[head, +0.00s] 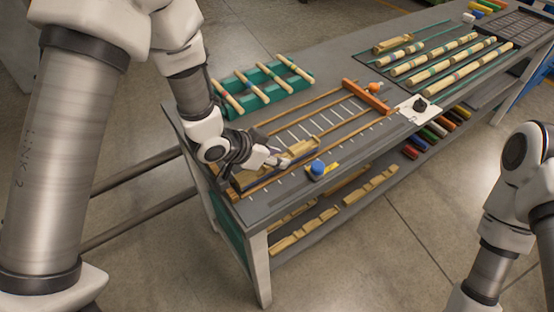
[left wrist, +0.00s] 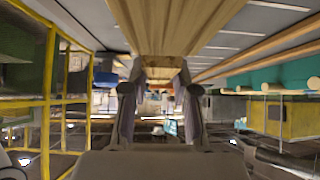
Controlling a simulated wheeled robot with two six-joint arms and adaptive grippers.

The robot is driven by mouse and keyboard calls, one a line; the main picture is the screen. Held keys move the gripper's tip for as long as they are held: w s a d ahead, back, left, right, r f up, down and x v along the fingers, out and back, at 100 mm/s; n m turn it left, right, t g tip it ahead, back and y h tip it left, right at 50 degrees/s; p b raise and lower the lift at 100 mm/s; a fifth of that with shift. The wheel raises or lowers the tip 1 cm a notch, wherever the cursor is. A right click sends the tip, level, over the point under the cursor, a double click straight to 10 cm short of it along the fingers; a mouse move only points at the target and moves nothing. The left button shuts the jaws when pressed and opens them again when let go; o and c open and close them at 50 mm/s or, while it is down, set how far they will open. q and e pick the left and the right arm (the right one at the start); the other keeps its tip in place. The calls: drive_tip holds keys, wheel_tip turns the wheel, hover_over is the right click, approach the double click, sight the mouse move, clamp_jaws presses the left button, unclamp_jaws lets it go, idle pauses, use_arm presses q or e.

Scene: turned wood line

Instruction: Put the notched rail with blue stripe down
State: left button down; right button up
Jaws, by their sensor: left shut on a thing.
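My left gripper (head: 281,160) is low over the near left part of the marked table and is shut on a pale wooden rail (head: 303,148). In the left wrist view the rail (left wrist: 170,28) runs from the top edge down to my gripper's fingers (left wrist: 160,100). The gripper hides part of the rail. I cannot make out its notches or a blue stripe, nor whether it touches the tabletop. My right arm shows at the right edge of the head view, but its gripper is out of the picture.
Long wooden bars (head: 345,122) and an orange-brown end block (head: 366,96) frame the white-marked area. A blue knob-like object (head: 317,168) is close by. A green rack (head: 262,86) holds several turned sticks. A white plate (head: 411,110) with a black item lies farther right.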

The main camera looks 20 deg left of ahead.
use_arm(q)
drive_tip(key=shift+f, duration=0.4)
drive_tip(key=shift+s+a+r, duration=0.1)
drive_tip(key=shift+s+a, duration=0.05)
drive_tip(key=shift+a, duration=0.1)
drive_tip(key=c, duration=0.9)
unclamp_jaws()
drive_tip(key=shift+d, duration=0.1)
drive_tip(key=shift+r, duration=0.2)
drive_tip(key=v, duration=1.1)
drive_tip(key=shift+s+a+r, duration=0.15)
drive_tip(key=shift+s+a, duration=0.1)
drive_tip(key=shift+s, duration=0.05)
